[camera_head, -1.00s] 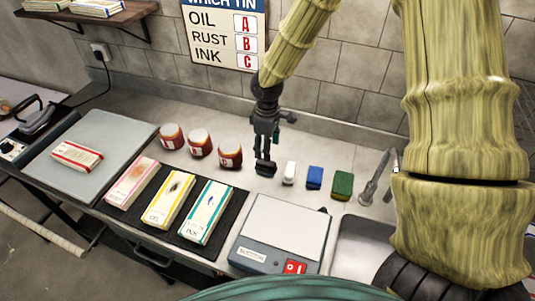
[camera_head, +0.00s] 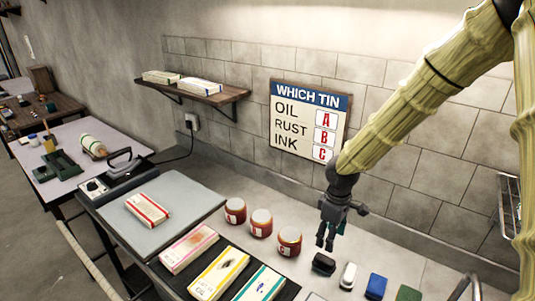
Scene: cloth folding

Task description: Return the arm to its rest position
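My arm (camera_head: 400,120) comes in from the upper right of the head view, its links in a pale yellow ribbed covering. It reaches down and left to my dark grey gripper (camera_head: 326,240), which points down over the bench. The fingers look slightly apart with nothing visible between them. A small black block (camera_head: 323,264) rests on the bench just below the fingertips, and a gap seems to separate them. The far side of the gripper is hidden.
Three red-brown tins (camera_head: 262,222) stand left of my gripper. White (camera_head: 348,275), blue (camera_head: 376,286) and green (camera_head: 408,293) blocks lie to its right. A sign (camera_head: 309,118) and shelf (camera_head: 195,91) are on the wall behind.

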